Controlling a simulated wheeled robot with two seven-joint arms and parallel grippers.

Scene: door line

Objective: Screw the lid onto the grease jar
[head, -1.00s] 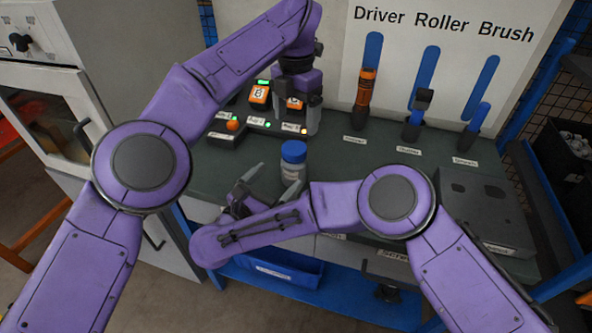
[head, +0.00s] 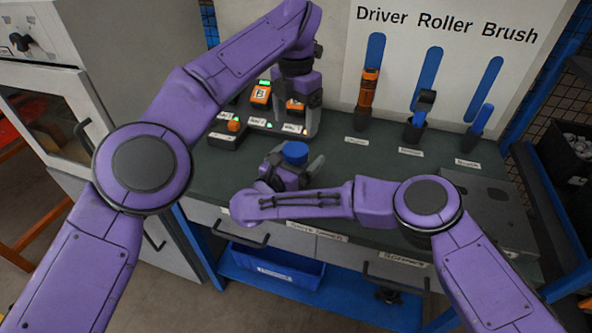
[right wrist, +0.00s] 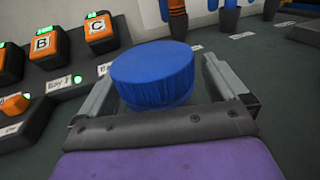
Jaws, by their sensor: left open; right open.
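The grease jar shows by its blue lid (head: 294,152), which sits on top of it; whether the lid is threaded cannot be told. The jar's body is mostly hidden by my right gripper. My right gripper (head: 294,161) is open, its two fingers on either side of the jar. In the right wrist view the blue lid (right wrist: 152,72) stands between the spread fingers, with gaps visible beside it. My left gripper (head: 298,120) is open and empty, pointing down behind the jar, near the charger bays.
Chargers with orange batteries (head: 260,95) stand at the back left of the green bench. A driver (head: 368,92), a roller (head: 422,108) and a brush (head: 480,120) stand in holders at the back. A grey box (head: 490,205) is at right. A blue bin (head: 275,266) sits below.

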